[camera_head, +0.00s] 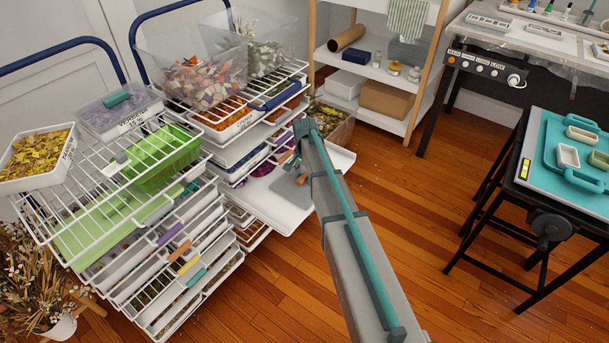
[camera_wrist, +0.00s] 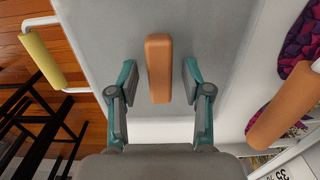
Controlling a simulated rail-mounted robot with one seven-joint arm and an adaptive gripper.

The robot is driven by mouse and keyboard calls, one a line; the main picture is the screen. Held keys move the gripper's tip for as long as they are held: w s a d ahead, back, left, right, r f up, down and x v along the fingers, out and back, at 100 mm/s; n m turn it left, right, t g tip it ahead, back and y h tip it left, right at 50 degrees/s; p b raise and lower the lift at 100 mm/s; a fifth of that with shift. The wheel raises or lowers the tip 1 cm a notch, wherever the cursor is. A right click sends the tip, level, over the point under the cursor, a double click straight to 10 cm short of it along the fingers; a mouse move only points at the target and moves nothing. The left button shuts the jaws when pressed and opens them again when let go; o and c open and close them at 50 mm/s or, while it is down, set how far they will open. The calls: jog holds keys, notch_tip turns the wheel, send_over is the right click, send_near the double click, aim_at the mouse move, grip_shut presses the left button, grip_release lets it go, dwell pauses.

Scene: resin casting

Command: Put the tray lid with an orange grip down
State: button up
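The tray lid shows in the wrist view as a flat grey plate (camera_wrist: 85,25) with an upright-looking orange grip (camera_wrist: 158,68) on it. My gripper (camera_wrist: 157,82) is open; its two fingers stand on either side of the orange grip with a gap on both sides. In the head view a grey plate (camera_head: 288,191), apparently this lid, lies on a white pulled-out tray (camera_head: 318,192) of the rack. A small orange grip (camera_head: 301,178) shows beside my arm. My arm hides part of this area, and I cannot make out my fingers there.
A wire rack (camera_head: 70,205) with several trays stands at left; a green container (camera_head: 160,165) sits on it. In the wrist view another orange handle (camera_wrist: 285,107) lies close at right, a yellow one (camera_wrist: 42,60) at left. A black-legged stand (camera_head: 500,190) is at right. Floor between is clear.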

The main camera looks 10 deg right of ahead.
aim_at(304, 175)
jog(key=shift+r, duration=0.1)
notch_tip(304, 175, up, 12)
jog(key=shift+p, duration=0.4)
dwell(0.5)
jog(key=s+a+f+n, duration=0.1)
jog(key=s+f+n, duration=0.2)
jog(key=s+f, duration=0.45)
jog(key=s+a+f+n, duration=0.1)
jog(key=s+f+n, duration=0.25)
jog(key=s, duration=0.65)
jog(key=s+f+n+g+p, duration=0.1)
jog(key=s+f+p, duration=0.3)
jog(key=s, duration=0.9)
jog(key=s+f+n+g+p, duration=0.1)
jog(key=s+f+g+p, duration=0.2)
jog(key=s, duration=1.1)
jog(key=s+a+f+n+g+p, duration=0.1)
jog(key=s+f+p, duration=0.3)
jog(key=s, duration=1)
jog(key=shift+f+g+p, duration=0.35)
jog(key=shift+g+p, duration=0.1)
jog(key=shift+g, duration=0.45)
